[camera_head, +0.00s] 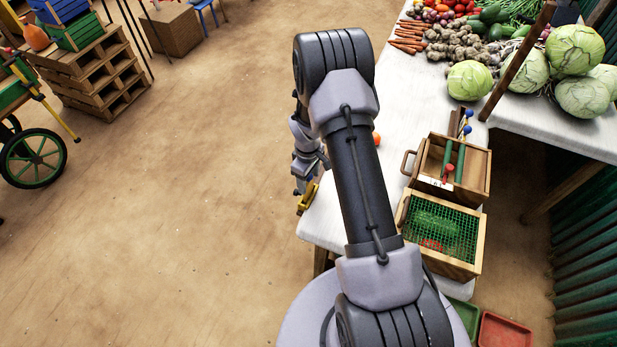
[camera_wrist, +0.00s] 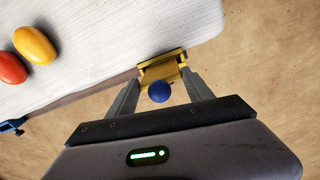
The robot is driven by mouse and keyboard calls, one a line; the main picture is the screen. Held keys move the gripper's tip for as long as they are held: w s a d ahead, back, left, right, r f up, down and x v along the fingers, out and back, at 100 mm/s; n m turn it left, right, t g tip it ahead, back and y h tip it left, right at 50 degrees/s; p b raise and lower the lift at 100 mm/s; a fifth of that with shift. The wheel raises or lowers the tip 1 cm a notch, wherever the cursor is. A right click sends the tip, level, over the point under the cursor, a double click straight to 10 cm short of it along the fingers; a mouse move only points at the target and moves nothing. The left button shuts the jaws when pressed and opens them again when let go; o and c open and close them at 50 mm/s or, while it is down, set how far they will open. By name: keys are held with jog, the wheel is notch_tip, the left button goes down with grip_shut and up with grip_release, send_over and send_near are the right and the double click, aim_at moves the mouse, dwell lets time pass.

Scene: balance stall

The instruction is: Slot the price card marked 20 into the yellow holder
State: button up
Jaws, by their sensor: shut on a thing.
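The yellow holder (camera_head: 307,199) is at the table's left edge, beside my gripper (camera_head: 304,184). In the wrist view, the yellow holder (camera_wrist: 163,57) lies at the table edge just beyond my fingertips (camera_wrist: 160,84). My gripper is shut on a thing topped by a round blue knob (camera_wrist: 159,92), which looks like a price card. Its face and number are not visible. The knob hides part of the grip and holder, so I cannot tell whether the held thing is in the slot.
A wooden box (camera_head: 474,179) holds sticks with coloured knobs. A mesh-topped crate (camera_head: 467,269) stands in front of it. Red (camera_wrist: 10,68) and yellow (camera_wrist: 35,45) rounded objects lie on the table, with a blue clamp (camera_wrist: 12,127) at its edge. Cabbages (camera_head: 470,81) are at the back right.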

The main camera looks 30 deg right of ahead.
jog(key=shift+f, duration=0.35)
jog(key=shift+f+b, duration=0.35)
jog(key=shift+b, duration=0.4)
jog(key=f+b, duration=0.1)
jog(key=b, duration=0.2)
jog(key=shift+f+b, duration=0.15)
jog(key=shift+b, duration=0.25)
jog(key=shift+r, duration=0.4)
jog(key=o, duration=1.7)
jog(key=shift+o, duration=0.2)
jog(key=shift+r+p, duration=2.65)
jog(key=shift+r, duration=0.85)
